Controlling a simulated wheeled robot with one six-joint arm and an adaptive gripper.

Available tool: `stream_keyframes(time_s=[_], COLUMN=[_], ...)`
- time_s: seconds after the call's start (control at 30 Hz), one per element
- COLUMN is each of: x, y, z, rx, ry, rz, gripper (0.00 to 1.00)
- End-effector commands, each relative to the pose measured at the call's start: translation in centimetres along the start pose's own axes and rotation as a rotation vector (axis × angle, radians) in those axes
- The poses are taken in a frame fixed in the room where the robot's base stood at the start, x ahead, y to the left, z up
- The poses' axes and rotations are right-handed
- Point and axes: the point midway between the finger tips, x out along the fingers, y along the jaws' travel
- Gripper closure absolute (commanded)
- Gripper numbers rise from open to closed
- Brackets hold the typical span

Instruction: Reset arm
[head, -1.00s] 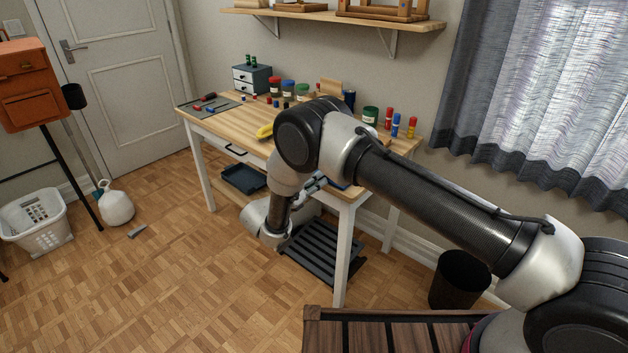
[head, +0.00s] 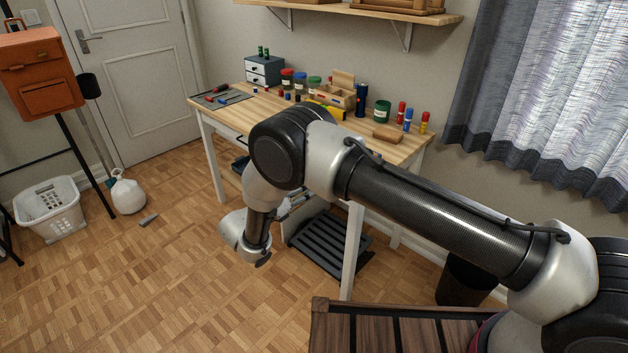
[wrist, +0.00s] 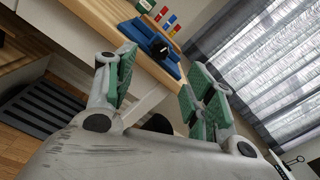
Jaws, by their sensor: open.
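My gripper (wrist: 160,74) is open in the wrist view, with two green-padded fingers spread and nothing between them. It hangs in the air off the front edge of the desk (wrist: 90,30). In the head view, my bent arm covers the front part of the desk (head: 255,105), and the gripper is mostly hidden behind my wrist links. A blue object with a black part on top (wrist: 152,45) sits at the desk edge, beyond the fingertips in the wrist view and apart from them.
A wooden block (head: 387,134), an open wooden box (head: 335,95), a green jar (head: 381,110) and several coloured bottles stand on the desk. A dark slatted rack (head: 330,243) lies below. A black bin (head: 466,278) stands at right.

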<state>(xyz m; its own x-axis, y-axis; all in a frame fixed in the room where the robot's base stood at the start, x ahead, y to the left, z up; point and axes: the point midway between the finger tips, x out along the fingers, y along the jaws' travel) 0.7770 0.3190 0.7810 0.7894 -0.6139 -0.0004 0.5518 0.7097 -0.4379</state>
Motion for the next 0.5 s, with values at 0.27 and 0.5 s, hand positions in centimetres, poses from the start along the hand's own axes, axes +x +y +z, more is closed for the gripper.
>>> stream_keyframes(time_s=[0.27,0.5], x=[-1.8,-1.8], y=[0.0,0.0], z=[0.0,0.0], rx=[0.0,0.0], ry=[0.0,0.0], rz=[0.0,0.0], gripper=[0.46,0.46])
